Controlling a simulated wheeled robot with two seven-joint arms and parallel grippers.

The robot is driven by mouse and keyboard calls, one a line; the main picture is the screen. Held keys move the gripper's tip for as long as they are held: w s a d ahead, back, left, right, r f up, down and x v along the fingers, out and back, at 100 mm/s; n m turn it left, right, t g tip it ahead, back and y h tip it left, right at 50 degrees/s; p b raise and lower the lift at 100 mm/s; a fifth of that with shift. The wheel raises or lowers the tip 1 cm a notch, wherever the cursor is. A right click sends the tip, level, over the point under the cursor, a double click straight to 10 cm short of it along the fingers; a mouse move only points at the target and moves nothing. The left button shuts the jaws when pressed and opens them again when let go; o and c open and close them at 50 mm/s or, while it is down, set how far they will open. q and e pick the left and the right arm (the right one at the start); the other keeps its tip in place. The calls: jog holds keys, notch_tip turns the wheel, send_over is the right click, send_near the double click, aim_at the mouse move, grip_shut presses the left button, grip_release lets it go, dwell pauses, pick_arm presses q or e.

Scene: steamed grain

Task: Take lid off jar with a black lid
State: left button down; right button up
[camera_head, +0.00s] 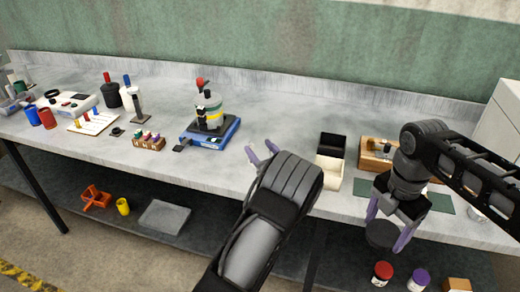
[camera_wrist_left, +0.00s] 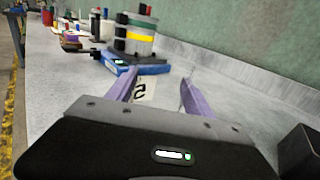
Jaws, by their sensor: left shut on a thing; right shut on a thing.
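My right gripper (camera_head: 386,222) hangs at the front edge of the bench on the right. It is shut on a dark round thing, which looks like the black lid (camera_head: 381,235); whether a jar body is under it I cannot tell. My left gripper (camera_head: 261,153) is over the bench front, near the middle. In the left wrist view its purple fingers (camera_wrist_left: 160,90) are apart, with a small white label bearing a dark character (camera_wrist_left: 146,92) showing between them. The thing it is shut on is not clear; its outline hardly shows.
A blue-based device (camera_head: 210,134) stands behind my left gripper. A black box (camera_head: 332,145), a white box (camera_head: 328,172) and a wooden rack (camera_head: 376,155) stand to the right. Low at right are a red-lidded jar (camera_head: 383,270) and a purple-lidded jar (camera_head: 420,277). The bench's front middle is clear.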

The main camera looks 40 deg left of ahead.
pick_arm(q)
jog(key=shift+c, duration=2)
grip_release()
jog(key=shift+f, duration=0.1)
pick_arm(e)
jog(key=shift+f, duration=0.1)
pick_arm(q)
jog(key=shift+r, duration=0.25)
pick_arm(e)
jog(key=shift+r, duration=0.2)
pick_arm(q)
jog(key=shift+s+d+f, duration=0.1)
jog(key=shift+d+f, duration=0.05)
jog(key=shift+d, duration=0.15)
pick_arm(e)
jog(key=shift+f, duration=0.2)
pick_arm(q)
jog(key=b+v, duration=0.2)
jog(key=v, duration=0.9)
jog(key=shift+s+d, duration=0.1)
jog(key=shift+d, duration=0.05)
pick_arm(e)
notch_tip(320, 180, down, 2)
jog(key=shift+f, duration=0.1)
